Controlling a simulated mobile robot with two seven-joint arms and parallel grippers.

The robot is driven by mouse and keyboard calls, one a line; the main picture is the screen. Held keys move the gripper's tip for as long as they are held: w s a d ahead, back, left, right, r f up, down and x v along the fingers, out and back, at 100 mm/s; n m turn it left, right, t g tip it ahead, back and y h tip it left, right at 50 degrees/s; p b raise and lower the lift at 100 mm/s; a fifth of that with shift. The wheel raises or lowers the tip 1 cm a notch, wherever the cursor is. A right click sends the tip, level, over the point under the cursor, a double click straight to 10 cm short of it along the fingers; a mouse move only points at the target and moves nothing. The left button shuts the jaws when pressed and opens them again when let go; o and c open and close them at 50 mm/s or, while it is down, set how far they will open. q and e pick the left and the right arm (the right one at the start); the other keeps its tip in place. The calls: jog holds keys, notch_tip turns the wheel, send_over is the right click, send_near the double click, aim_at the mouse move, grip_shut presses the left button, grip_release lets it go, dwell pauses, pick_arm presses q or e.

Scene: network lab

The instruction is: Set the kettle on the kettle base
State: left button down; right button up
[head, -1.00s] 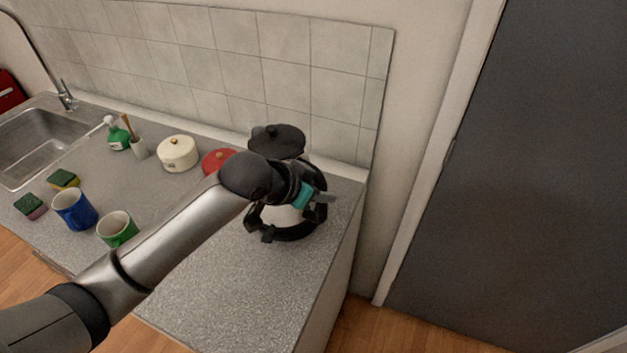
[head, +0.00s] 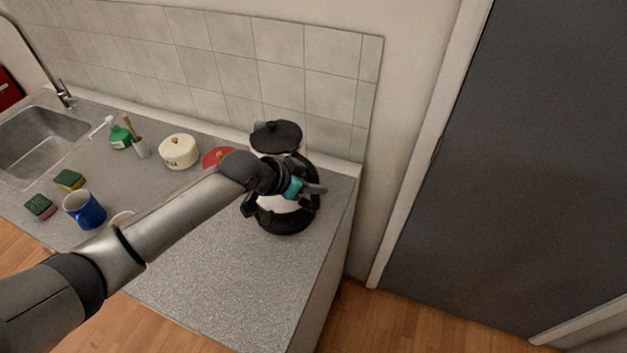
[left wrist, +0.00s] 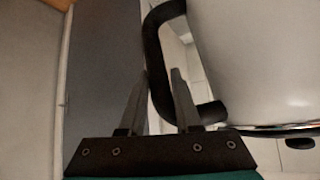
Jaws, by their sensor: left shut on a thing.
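The kettle (head: 284,203) has a white body, a black lid and a black handle, and stands upright near the right end of the counter. My left gripper (head: 312,190) is in front of it and shut on the black handle. In the left wrist view the handle (left wrist: 157,55) passes by the fingers (left wrist: 160,100), with the white kettle body (left wrist: 262,60) close on the right. A black ring (head: 287,224) shows under the kettle; I cannot tell whether it is the kettle base or the kettle's own bottom, nor whether there is a gap. My right gripper is not in view.
A blue mug (head: 85,209), sponges (head: 69,180) and the sink (head: 40,140) are farther left. The front counter (head: 235,275) is clear.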

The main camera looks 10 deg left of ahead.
pick_arm(q)
jog(key=shift+w+f+b, duration=0.2)
jog(key=shift+f+b, duration=0.85)
jog(key=shift+f, duration=0.3)
jog(key=shift+f+b, duration=0.95)
jog(key=shift+b, duration=0.05)
jog(key=shift+w+a+p, duration=0.1)
jog(key=shift+p, duration=0.35)
jog(key=shift+f+b, duration=0.45)
jog(key=shift+f, duration=0.15)
jog(key=c, duration=0.9)
grip_release()
jog(key=shift+c, duration=0.2)
jog(key=shift+o, duration=0.2)
jog(key=shift+s+f, duration=0.4)
jog(key=shift+f, duration=0.05)
jog(key=p+v, duration=0.3)
jog(key=p, duration=0.2)
send_near(312, 203)
jog(key=shift+w+a+f, duration=0.15)
jog(key=shift+w+a, duration=0.2)
jog(key=shift+a, duration=0.05)
